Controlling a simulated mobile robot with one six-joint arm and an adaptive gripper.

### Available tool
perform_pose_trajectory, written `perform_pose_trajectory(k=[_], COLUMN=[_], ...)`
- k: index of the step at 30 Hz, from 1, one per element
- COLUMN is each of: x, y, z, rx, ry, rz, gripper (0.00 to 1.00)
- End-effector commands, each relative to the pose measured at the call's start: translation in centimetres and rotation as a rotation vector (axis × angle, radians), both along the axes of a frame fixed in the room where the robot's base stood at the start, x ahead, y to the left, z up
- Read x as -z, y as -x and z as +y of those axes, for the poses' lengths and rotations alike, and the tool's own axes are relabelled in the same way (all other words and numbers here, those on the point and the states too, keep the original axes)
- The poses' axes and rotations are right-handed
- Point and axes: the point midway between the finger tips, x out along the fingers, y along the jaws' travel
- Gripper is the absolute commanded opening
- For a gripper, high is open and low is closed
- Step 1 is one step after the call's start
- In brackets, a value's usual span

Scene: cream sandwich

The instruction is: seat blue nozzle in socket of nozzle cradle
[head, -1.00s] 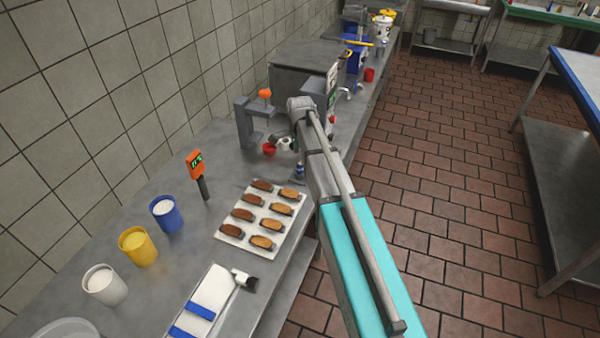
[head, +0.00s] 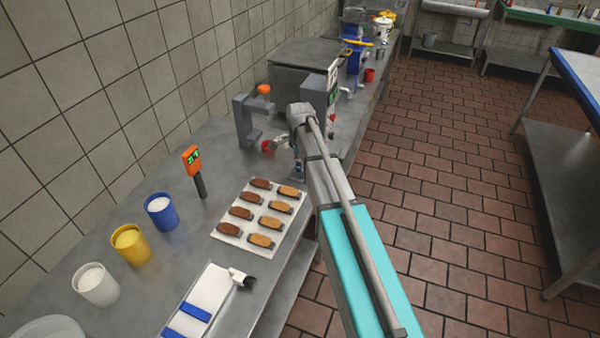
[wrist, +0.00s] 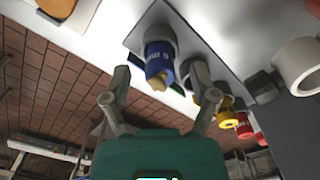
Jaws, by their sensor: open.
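In the wrist view the blue nozzle (wrist: 159,62), with pale lettering and a tan tip, points toward me. Its far end sits inside a grey ring-shaped socket (wrist: 160,34). My gripper (wrist: 160,76) is open, with one finger on each side of the blue nozzle and a visible gap at both sides. A yellow nozzle (wrist: 225,105) and a red nozzle (wrist: 242,126) stand in similar grey rings to the right. How deep the blue nozzle sits is hidden. In the head view a small blue part (head: 297,167) shows beside my arm; my fingers are mostly hidden.
A white tray of brown and tan biscuits (head: 245,225) lies on the grey counter (head: 140,275). Blue (head: 161,214), yellow (head: 131,245) and white (head: 96,285) cups stand left. An orange-headed thermometer (head: 194,165) and a grey stand (head: 243,120) are close behind.

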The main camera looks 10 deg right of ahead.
Motion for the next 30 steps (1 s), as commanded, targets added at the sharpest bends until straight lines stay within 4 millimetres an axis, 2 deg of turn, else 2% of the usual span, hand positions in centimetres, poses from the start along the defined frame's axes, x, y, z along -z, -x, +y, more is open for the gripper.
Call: perform_pose_trajectory(k=[1, 5, 24, 26, 30], x=[0.63, 1.02, 1.02, 1.02, 1.02], y=[0.0, 0.0, 0.0, 0.0, 0.0], z=[0.01, 0.01, 0.01, 0.0, 0.0], rx=[0.0, 0.0, 0.0, 0.0, 0.0], ry=[0.0, 0.0, 0.0, 0.0, 0.0], rz=[0.0, 0.0, 0.0, 0.0, 0.0], gripper=[0.76, 0.76, 0.76, 0.67, 0.41])
